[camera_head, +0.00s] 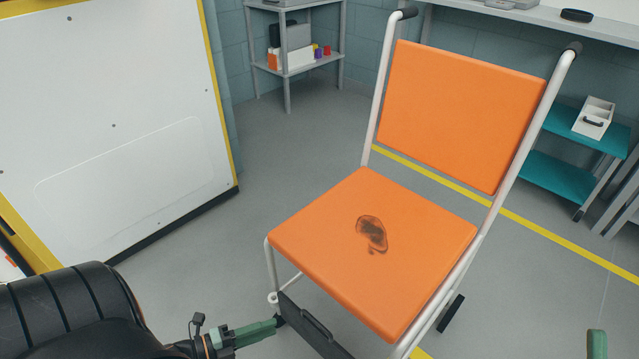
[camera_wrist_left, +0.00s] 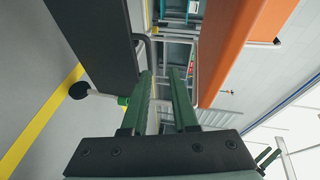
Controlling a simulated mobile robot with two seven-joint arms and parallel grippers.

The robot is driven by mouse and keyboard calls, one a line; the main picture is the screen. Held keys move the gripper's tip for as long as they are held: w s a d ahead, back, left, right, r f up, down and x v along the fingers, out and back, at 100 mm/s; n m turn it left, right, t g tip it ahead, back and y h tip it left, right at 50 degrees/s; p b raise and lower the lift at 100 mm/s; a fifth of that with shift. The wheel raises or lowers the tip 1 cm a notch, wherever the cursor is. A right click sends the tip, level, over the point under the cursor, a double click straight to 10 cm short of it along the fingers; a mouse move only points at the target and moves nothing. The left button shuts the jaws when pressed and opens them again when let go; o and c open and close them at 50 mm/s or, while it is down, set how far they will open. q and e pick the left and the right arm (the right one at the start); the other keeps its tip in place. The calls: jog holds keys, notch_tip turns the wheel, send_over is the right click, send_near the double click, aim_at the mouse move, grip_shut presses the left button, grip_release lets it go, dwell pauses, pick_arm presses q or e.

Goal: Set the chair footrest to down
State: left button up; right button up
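The chair (camera_head: 455,75) has an orange seat and back on a pale tube frame, with a dark smudge on the seat. A dark footrest plate (camera_head: 312,328) slopes below the seat's front edge, its lower end cut off by the picture. My left gripper (camera_head: 280,321) reaches the plate's upper left end. In the left wrist view its green fingers (camera_wrist_left: 160,74) stand apart with a narrow gap, between the dark plate (camera_wrist_left: 97,40) and the orange seat (camera_wrist_left: 232,45). A bent tube is by the fingertips; contact is unclear. Only a green tip of my right gripper (camera_head: 597,345) shows.
A white panel (camera_head: 110,110) with yellow edging stands left. A grey shelf (camera_head: 300,70) is at the back, and a teal shelf unit (camera_head: 565,177) with a white tray (camera_head: 594,117) is right. Grey floor is clear between panel and chair. A yellow floor line runs behind the chair.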

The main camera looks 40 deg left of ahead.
aim_at(312, 322)
pick_arm(q)
jog(key=shift+m+h, duration=0.5)
jog(key=shift+m, duration=0.2)
jog(key=f+b+x, duration=0.1)
jog(key=x, duration=0.2)
jog(key=b+x, duration=0.1)
jog(key=x, duration=0.3)
jog(key=f+b+x, duration=0.1)
jog(key=x, duration=0.3)
jog(key=shift+d+f, duration=0.25)
jog(key=shift+f, duration=0.15)
pick_arm(e)
jog(key=shift+s+a+f+n+y, duration=0.25)
jog(key=shift+s+f+n+y, duration=0.65)
jog(key=shift+f+y, duration=0.1)
pick_arm(q)
grip_shut()
